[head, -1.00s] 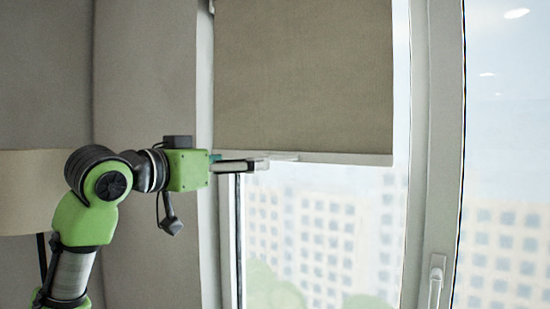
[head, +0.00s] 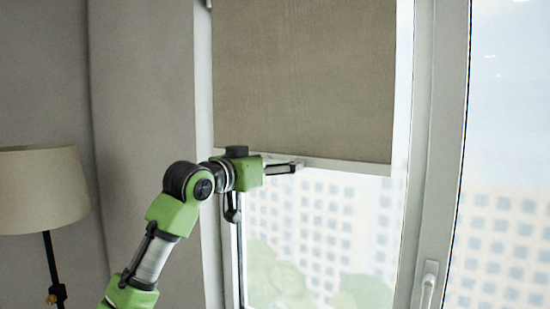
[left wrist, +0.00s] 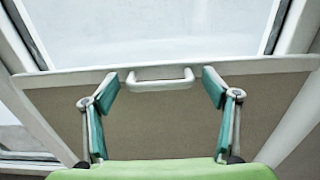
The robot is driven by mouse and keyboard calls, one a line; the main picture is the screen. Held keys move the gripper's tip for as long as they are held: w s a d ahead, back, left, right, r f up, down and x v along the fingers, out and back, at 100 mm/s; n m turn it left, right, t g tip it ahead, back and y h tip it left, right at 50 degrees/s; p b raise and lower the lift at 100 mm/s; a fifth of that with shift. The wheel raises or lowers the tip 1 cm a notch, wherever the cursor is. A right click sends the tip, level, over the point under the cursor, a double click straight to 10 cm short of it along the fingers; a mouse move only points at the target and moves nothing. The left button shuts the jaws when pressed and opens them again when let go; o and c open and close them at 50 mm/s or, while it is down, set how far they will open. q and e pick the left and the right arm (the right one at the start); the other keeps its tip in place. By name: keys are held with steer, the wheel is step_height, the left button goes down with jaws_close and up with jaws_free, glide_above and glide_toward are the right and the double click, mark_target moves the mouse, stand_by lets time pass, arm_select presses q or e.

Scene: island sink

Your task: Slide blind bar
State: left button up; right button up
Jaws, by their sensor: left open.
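The brown roller blind (head: 300,80) hangs over the upper part of the window and ends in a white blind bar (head: 348,168). The bar also shows in the left wrist view (left wrist: 255,67), with a small white handle (left wrist: 160,85) at its middle. My left gripper (head: 297,166) is at the bar, left of its middle in the head view. In the left wrist view its two teal fingers stand apart, one on each side of the handle, with gaps to it. The gripper is open and empty. My right gripper is in neither view.
The window frame (head: 430,150) with a white window handle (head: 428,285) is right of the blind. The window area below the bar is clear.

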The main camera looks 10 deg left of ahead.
arm_select(q)
steer(key=c, duration=1.6)
steer(key=shift+o, duration=0.2)
step_height(320, 180, down, 20)
steer(key=b, duration=1)
steer(key=shift+f, duration=0.15)
steer(key=o, duration=1.6)
steer(key=shift+c, duration=0.2)
